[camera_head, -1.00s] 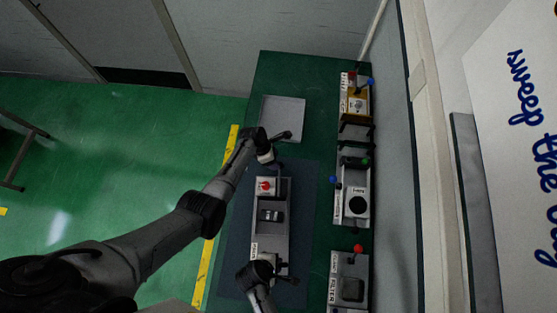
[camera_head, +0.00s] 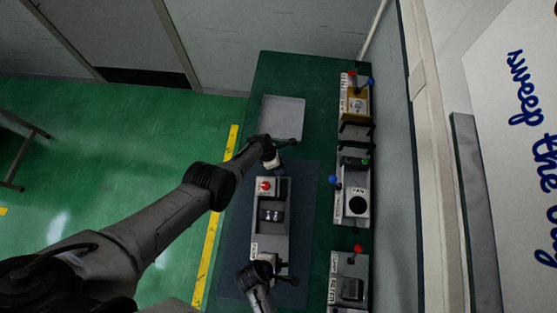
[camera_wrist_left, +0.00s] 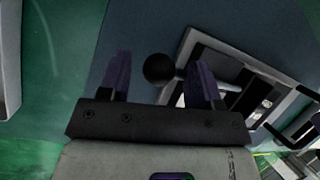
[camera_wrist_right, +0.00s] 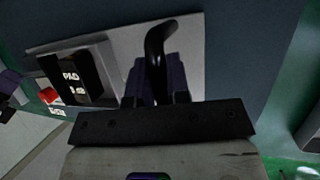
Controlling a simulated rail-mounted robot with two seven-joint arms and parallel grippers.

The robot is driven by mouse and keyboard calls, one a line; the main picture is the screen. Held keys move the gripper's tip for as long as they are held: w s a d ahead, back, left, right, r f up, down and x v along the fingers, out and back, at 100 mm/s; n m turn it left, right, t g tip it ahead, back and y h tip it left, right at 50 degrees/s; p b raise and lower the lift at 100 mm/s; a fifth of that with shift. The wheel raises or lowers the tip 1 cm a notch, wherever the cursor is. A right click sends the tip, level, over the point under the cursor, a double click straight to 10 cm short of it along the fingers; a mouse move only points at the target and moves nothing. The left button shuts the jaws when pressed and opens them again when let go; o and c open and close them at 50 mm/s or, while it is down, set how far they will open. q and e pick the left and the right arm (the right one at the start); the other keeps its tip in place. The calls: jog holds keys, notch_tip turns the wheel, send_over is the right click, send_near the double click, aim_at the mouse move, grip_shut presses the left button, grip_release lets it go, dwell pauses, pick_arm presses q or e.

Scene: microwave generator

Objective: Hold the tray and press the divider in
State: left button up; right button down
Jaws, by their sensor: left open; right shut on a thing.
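The long grey tray-like unit (camera_head: 283,190) lies on the dark mat in the middle of the bench, with a red button at one end and a dark block at its middle. My left gripper (camera_head: 271,162) is over its far end, open. In the left wrist view a black ball knob (camera_wrist_left: 158,68) on a shaft shows between the open fingers (camera_wrist_left: 160,80); I cannot tell contact. My right gripper (camera_head: 268,260) is at the near end. In the right wrist view it is shut on a black curved handle (camera_wrist_right: 157,50). I cannot pick out the divider.
A flat grey plate (camera_head: 283,115) lies beyond the mat. Several units with coloured knobs, including a yellowish one (camera_head: 356,103) and one labelled FILTER (camera_head: 349,270), line the bench's right side by the wall. A green strip of bench (camera_head: 321,130) is clear between.

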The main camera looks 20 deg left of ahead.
pick_arm(q)
jog(key=shift+c, duration=0.4)
grip_shut()
